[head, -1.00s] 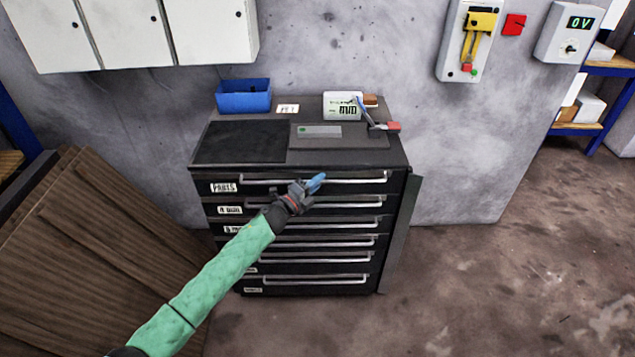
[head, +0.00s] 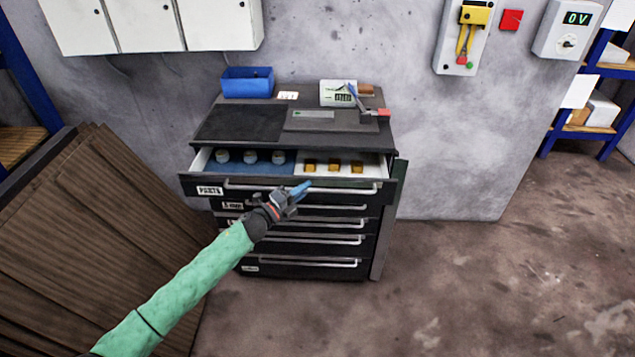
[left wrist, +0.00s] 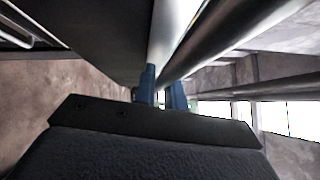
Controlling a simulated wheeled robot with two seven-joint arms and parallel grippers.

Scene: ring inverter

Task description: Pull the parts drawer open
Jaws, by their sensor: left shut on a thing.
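The parts drawer (head: 210,190) is the top drawer of the black cabinet, labelled PARTS. It stands partly open in the head view. Inside it, several pale round pieces lie on a blue section and several orange pieces on a white section. My left gripper (head: 300,190) is at the drawer's long metal handle (head: 345,188), around its middle. In the left wrist view the blue fingertips (left wrist: 162,88) are shut on the handle bar (left wrist: 205,45). My right gripper is not in view.
Closed drawers with metal handles (head: 310,262) lie below. On the cabinet top are a blue bin (head: 247,82), a dark mat (head: 240,123) and a white box (head: 338,93). Brown boards (head: 100,240) lean at the left. The floor at the right (head: 480,290) is clear.

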